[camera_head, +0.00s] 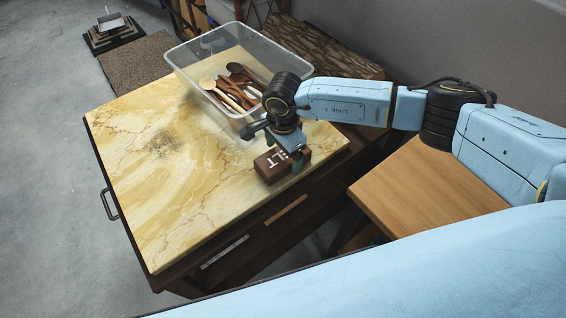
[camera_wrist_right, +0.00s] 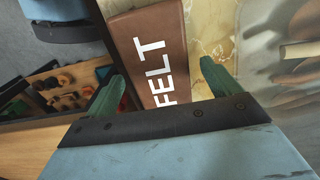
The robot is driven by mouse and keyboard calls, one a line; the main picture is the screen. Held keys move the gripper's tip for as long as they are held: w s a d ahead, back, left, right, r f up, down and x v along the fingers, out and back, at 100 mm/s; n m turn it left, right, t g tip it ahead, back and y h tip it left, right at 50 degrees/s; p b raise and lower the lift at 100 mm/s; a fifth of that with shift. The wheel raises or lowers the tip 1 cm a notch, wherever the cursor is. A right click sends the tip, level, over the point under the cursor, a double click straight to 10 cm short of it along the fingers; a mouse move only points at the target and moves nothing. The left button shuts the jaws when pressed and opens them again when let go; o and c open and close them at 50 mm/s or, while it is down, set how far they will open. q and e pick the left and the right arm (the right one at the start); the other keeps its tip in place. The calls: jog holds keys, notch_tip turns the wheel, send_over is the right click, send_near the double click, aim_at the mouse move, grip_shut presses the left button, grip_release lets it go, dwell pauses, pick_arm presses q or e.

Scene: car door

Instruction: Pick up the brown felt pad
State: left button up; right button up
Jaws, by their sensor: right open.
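The brown felt pad (camera_head: 268,168) is a small block with white lettering, lying on the marble-patterned tabletop near its front right edge. In the right wrist view the pad (camera_wrist_right: 163,48) shows the word FELT. My right gripper (camera_head: 297,163) is at the pad, coming from above and behind it. In the right wrist view its two green fingers (camera_wrist_right: 165,85) are open, one on each side of the pad, with a gap on the right side. I cannot tell whether the left finger touches it. My left gripper is not in view.
A clear plastic bin (camera_head: 212,55) with several wooden spoons stands behind my right gripper. The marble-patterned tabletop (camera_head: 150,200) is free to the left. A wooden surface (camera_head: 420,190) lies to the right, and an open drawer with small items (camera_wrist_right: 65,90) shows in the wrist view.

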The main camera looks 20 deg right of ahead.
notch_tip(320, 180, down, 2)
jog(key=shift+d+b, duration=0.1)
jog(key=shift+b, duration=0.25)
jog(key=c, duration=1.1)
